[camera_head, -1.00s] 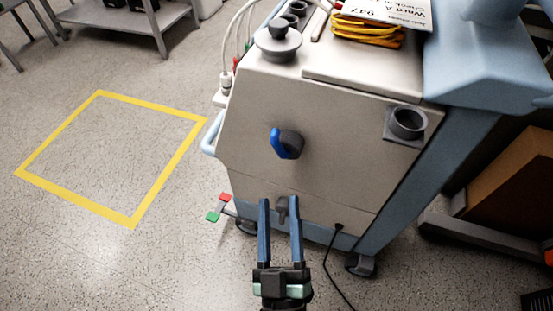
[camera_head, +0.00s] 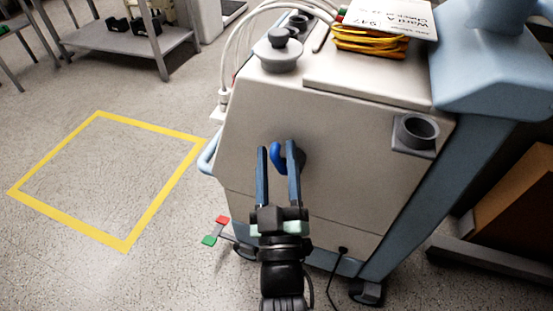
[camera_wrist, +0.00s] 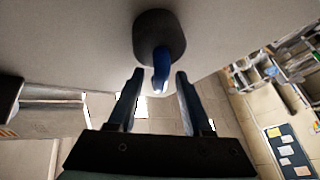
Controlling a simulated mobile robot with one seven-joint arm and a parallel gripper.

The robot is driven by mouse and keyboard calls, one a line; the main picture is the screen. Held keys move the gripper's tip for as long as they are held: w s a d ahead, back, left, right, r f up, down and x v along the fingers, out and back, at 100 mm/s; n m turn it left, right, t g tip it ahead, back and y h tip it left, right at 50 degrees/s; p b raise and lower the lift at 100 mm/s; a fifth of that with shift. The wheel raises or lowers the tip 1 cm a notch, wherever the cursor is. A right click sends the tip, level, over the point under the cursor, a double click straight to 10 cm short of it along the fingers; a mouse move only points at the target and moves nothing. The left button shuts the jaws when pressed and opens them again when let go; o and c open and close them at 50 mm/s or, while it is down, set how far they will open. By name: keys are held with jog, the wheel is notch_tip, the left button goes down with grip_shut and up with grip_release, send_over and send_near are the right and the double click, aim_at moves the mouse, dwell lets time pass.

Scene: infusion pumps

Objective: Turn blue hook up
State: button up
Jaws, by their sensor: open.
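The blue hook (camera_head: 276,157) sits on a dark round mount on the front panel of the beige machine (camera_head: 330,130). In the head view the hook curves down on the left side of its mount. My gripper (camera_head: 277,148) is open, with its two fingers on either side of the hook in that view. In the wrist view the blue hook (camera_wrist: 161,70) juts from its dark mount (camera_wrist: 158,36) between and just beyond my fingertips (camera_wrist: 160,72). The fingers appear apart from the hook; whether one touches it I cannot tell.
A grey cup holder (camera_head: 416,133) sticks out of the panel at right. A grey knob (camera_head: 278,50), a yellow cable coil (camera_head: 370,39) and a paper card (camera_head: 392,16) are on top. A black cord (camera_head: 338,270) hangs low.

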jog(key=shift+w, duration=0.15)
grip_shut()
jog(key=shift+d+m, duration=0.1)
jog(key=shift+m, duration=0.2)
jog(key=shift+d+m+t+h+b, duration=0.15)
jog(key=shift+m+t+h+b, duration=0.15)
jog(key=shift+m+h, duration=0.4)
jog(key=m, duration=0.1)
jog(key=m+h+p, duration=0.1)
jog(key=m, duration=0.1)
jog(key=shift+d+r+m+t+h, duration=0.3)
jog(key=shift+h, duration=0.1)
jog(key=shift+s+d+f+m+h+p, duration=0.15)
jog(key=shift+m+h+p, duration=0.15)
jog(key=shift+m, duration=0.3)
jog(key=shift+s+m+h+p, duration=0.2)
jog(key=shift+m+h, duration=0.1)
jog(key=shift+m, duration=0.3)
